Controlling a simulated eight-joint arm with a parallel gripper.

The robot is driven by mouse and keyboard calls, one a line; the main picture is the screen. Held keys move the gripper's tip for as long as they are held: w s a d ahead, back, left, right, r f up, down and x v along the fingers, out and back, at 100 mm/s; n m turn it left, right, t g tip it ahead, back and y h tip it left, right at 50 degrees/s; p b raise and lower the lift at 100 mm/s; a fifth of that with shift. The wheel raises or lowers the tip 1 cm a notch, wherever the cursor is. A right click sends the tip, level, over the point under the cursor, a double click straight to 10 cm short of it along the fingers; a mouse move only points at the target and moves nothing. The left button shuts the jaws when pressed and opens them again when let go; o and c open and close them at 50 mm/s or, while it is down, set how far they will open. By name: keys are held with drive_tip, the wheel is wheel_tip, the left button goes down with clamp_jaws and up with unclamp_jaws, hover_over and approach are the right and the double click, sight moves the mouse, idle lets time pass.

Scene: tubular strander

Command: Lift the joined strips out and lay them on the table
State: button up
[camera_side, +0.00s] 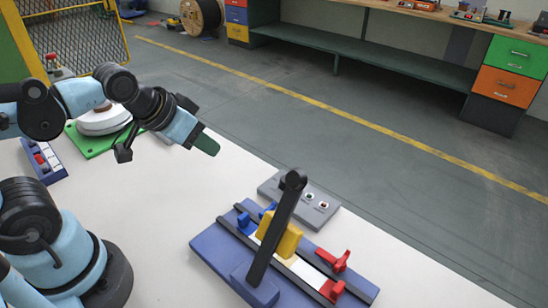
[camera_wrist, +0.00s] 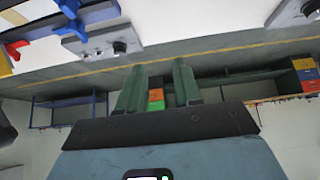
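A blue fixture (camera_side: 215,244) with two dark rails stands on the white table. A pale strip (camera_side: 303,270) shows between the rails; its middle is hidden, and I cannot see a joint. A black lever (camera_side: 268,245) rises steeply across the fixture, and a yellow block (camera_side: 288,240) sits behind it over the strip line. Blue clamps (camera_side: 243,219) are at the far left end and red clamps (camera_side: 340,262) at the near right end; I cannot tell whether they grip. My gripper (camera_side: 210,145) is up and left of the fixture, apart from it. In the wrist view its green fingers (camera_wrist: 158,75) are apart and empty.
A grey control box (camera_side: 318,205) stands behind the fixture. A white round part on a green plate (camera_side: 98,146) and a blue switch box (camera_side: 43,162) lie at the back left. The table (camera_side: 150,215) between my base and the fixture is clear.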

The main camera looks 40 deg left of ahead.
drive_tip(key=shift+o, duration=0.8)
drive_tip(key=r+g, duration=0.1)
drive_tip(key=g, duration=0.6)
hover_over(243, 215)
drive_tip(key=shift+f, duration=5.95)
clamp_jaws()
